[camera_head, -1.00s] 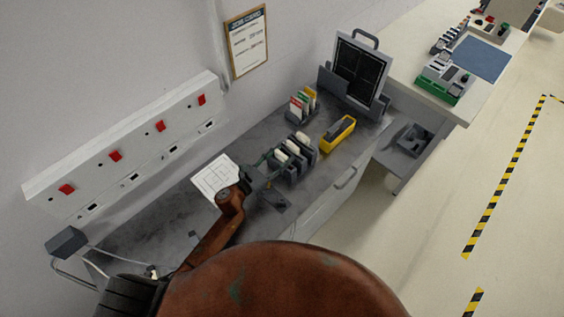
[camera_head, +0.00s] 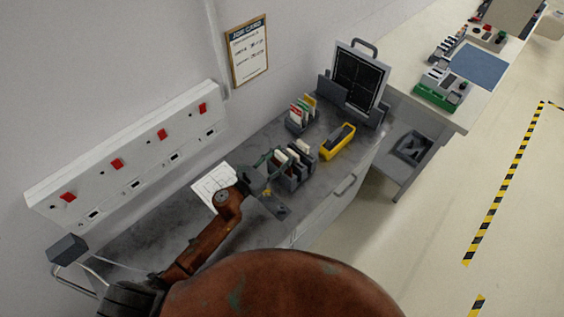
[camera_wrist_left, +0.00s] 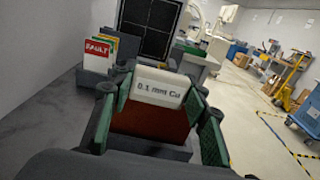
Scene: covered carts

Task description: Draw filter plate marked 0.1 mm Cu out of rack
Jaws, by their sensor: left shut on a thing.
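The filter plate marked 0.1 mm Cu (camera_wrist_left: 158,90) has a white labelled tab and a copper-brown body. In the left wrist view it stands upright between the green finger pads of my left gripper (camera_wrist_left: 155,96), which is shut on it. Much of the brown body shows above the dark grey rack (camera_wrist_left: 150,147); whether its lower edge is clear of the slot I cannot tell. In the head view my left gripper (camera_head: 268,166) is at the near-left end of the rack (camera_head: 305,176), where other white-tabbed plates stand. My right gripper is not in view.
A holder with coloured cards (camera_head: 301,115), one reading FAULT, stands behind the rack. A yellow tray (camera_head: 338,141) is to its right, and a black-faced panel with a handle (camera_head: 359,76) is farther back. A white sheet (camera_head: 214,186) lies left of the gripper.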

